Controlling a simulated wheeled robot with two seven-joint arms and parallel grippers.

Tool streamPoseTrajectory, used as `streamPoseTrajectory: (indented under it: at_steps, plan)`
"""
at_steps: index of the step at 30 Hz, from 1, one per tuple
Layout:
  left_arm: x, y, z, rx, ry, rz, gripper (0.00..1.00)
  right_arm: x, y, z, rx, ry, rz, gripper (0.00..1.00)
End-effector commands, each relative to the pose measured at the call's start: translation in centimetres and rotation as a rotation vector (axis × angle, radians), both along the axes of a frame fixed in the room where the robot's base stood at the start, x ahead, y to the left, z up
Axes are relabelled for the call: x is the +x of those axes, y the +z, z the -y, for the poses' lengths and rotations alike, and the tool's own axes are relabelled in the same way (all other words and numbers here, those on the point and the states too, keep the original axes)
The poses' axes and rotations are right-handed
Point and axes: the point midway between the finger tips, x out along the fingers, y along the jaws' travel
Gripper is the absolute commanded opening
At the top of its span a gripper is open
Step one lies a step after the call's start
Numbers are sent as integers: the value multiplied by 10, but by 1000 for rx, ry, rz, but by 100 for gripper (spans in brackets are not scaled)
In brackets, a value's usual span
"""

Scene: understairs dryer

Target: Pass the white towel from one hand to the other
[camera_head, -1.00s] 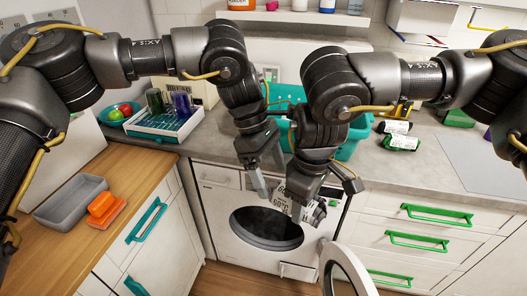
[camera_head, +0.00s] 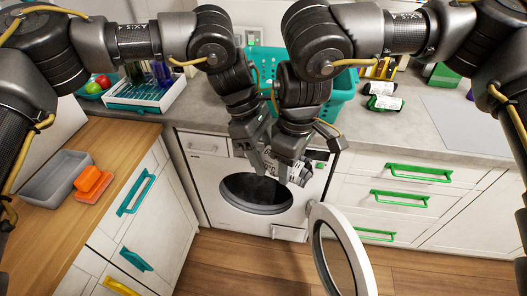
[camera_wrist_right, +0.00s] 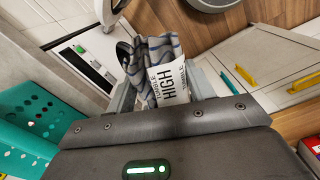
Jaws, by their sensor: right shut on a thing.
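The towel (camera_head: 299,172) is a small bunched cloth, whitish with grey and blue stripes. In the right wrist view it (camera_wrist_right: 150,62) sits between the fingers, with a white patch of dark print on it reading HIGH. My right gripper (camera_head: 292,165) is shut on it, in front of the washing machine's upper front. My left gripper (camera_head: 262,155) is close beside it on the left, its fingers apart and pointing down. The right gripper partly covers it, and I see no towel between its fingers.
The machine's round opening (camera_head: 256,193) lies below the grippers, and its door (camera_head: 340,248) stands open to the right. A teal basket (camera_head: 341,92) is on the counter behind. An orange sponge (camera_head: 92,182) and a grey tray (camera_head: 52,178) are on the wooden top.

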Motion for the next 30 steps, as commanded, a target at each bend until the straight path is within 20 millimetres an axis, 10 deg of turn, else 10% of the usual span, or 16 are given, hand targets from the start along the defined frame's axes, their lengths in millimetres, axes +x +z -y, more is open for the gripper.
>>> streamPoseTrajectory:
  at_steps: [2, 3, 9, 20, 30]
  plan:
    - [0, 0, 0, 0, 0, 1, 38, 0, 0, 0, 0, 0, 0, 29]
    - [0, 0, 0, 0, 0, 1, 34, 0, 0, 0, 0, 0, 0, 55]
    - [0, 0, 0, 0, 0, 1, 34, 0, 0, 0, 0, 0, 0, 79]
    - [0, 0, 0, 0, 0, 1, 34, 0, 7, 0, 1, 0, 1, 79]
    - [0, 0, 0, 0, 0, 1, 34, 1, 73, 0, 0, -1, 5, 79]
